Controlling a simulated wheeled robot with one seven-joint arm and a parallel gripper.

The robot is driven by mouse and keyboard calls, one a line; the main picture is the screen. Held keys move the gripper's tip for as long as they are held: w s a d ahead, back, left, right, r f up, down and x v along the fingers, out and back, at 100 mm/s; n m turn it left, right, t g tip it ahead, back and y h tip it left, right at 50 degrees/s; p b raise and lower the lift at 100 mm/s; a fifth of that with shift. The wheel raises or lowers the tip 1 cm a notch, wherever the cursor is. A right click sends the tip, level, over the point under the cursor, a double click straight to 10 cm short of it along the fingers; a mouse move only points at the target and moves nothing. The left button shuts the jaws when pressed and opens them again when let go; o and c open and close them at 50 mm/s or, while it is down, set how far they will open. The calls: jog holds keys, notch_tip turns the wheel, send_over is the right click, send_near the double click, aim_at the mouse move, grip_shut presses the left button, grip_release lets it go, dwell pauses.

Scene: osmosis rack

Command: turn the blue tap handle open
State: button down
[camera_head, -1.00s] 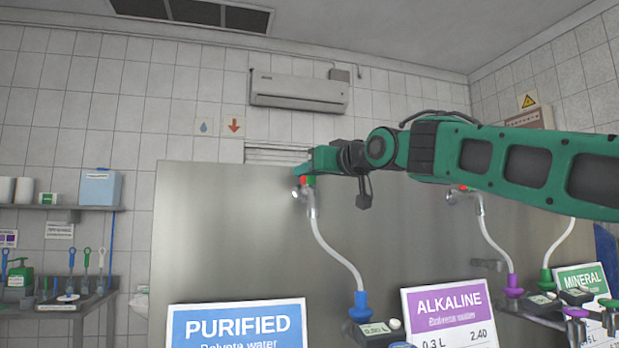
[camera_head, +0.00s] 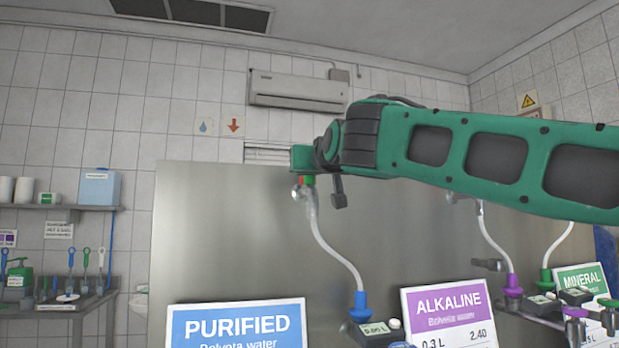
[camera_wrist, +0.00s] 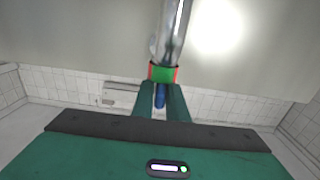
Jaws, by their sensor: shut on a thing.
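The purified tap (camera_head: 299,194) is a metal spout on the steel panel, above the blue PURIFIED sign (camera_head: 240,326). A clear tube (camera_head: 332,252) runs from it down to a blue fitting (camera_head: 360,303). In the wrist view, the blue tap handle (camera_wrist: 160,97) sits between the green fingers of my gripper (camera_wrist: 160,90), which are shut on it. A red and green collar (camera_wrist: 163,73) lies just beyond the fingertips, with the metal tap body (camera_wrist: 172,35) above. In the head view my gripper (camera_head: 302,159) is at the tap's top and the handle is hidden.
The steel panel (camera_head: 220,235) is close behind the tap. To the right are the ALKALINE sign (camera_head: 448,316), another tap (camera_head: 480,207) with a tube, and the MINERAL sign (camera_head: 583,283). A shelf (camera_head: 60,208) and a bench stand far left.

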jog(key=shift+w+d+r, duration=0.1)
jog(key=shift+d+r, duration=0.1)
jog(key=c, duration=1.8)
grip_release()
jog(key=shift+w, duration=0.1)
jog(key=shift+a+f, duration=0.1)
jog(key=s, duration=0.3)
jog(key=s+d, duration=0.1)
jog(key=s, duration=0.3)
jog(key=s+d, duration=0.1)
jog(key=s, duration=0.2)
jog(key=shift+s+f, duration=0.1)
jog(key=shift+s, duration=0.2)
